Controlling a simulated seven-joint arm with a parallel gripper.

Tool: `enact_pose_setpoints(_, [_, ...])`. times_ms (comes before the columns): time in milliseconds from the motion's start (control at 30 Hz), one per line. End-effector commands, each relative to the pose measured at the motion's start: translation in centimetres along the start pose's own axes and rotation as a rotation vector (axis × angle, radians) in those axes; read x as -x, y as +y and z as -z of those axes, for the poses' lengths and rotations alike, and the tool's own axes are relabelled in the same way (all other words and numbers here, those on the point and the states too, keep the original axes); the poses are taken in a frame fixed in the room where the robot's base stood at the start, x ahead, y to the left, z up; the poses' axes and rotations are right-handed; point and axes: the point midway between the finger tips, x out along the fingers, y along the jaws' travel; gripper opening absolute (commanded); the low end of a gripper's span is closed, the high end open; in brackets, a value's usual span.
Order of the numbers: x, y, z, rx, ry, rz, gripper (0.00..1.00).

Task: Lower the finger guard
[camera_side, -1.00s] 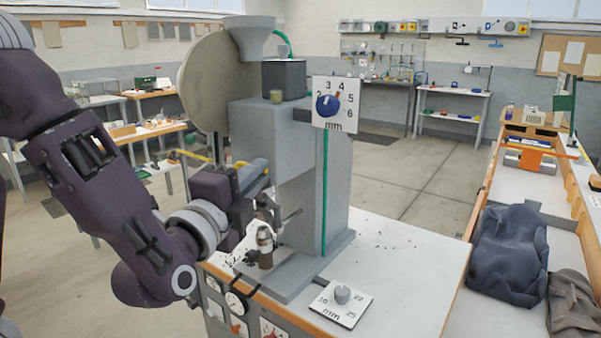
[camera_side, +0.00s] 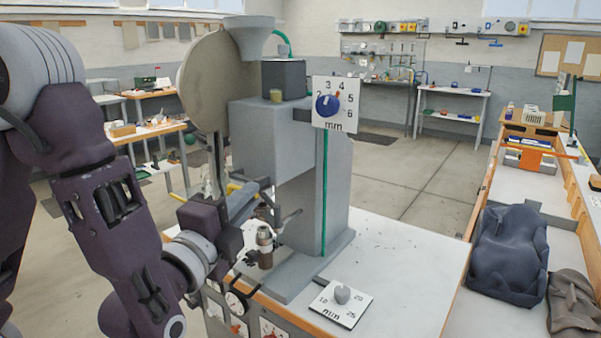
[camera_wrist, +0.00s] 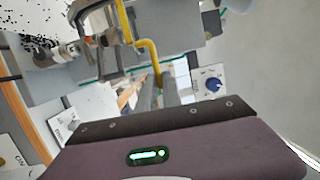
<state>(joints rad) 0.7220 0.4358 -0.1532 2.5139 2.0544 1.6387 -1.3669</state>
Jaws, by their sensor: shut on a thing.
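The finger guard shows as a bent yellow rod (camera_wrist: 126,22) in the wrist view. In the side view a short yellow piece (camera_side: 234,187) of it shows at the front of the grey press (camera_side: 265,135). My gripper (camera_wrist: 158,90) is shut on the lower end of the yellow rod, which runs between its two grey fingers. In the side view my gripper (camera_side: 250,193) is in front of the press, level with the tooling above the base. The fingers and my wrist hide much of the guard there.
A knob with a numbered dial (camera_side: 328,105) is on the press, and a second dial plate (camera_side: 341,301) lies on the bench top (camera_side: 410,270). A brown-and-metal tool post (camera_side: 265,247) stands close below my gripper. The bench right of the press is mostly clear.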

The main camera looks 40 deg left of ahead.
Motion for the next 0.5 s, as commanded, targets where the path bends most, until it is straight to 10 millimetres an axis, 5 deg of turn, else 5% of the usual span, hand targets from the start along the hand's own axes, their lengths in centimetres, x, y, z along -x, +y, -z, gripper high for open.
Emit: enact_pose_setpoints(500, [0.6, 2.3, -0.1, -0.002, 0.000, -0.002, 0.00])
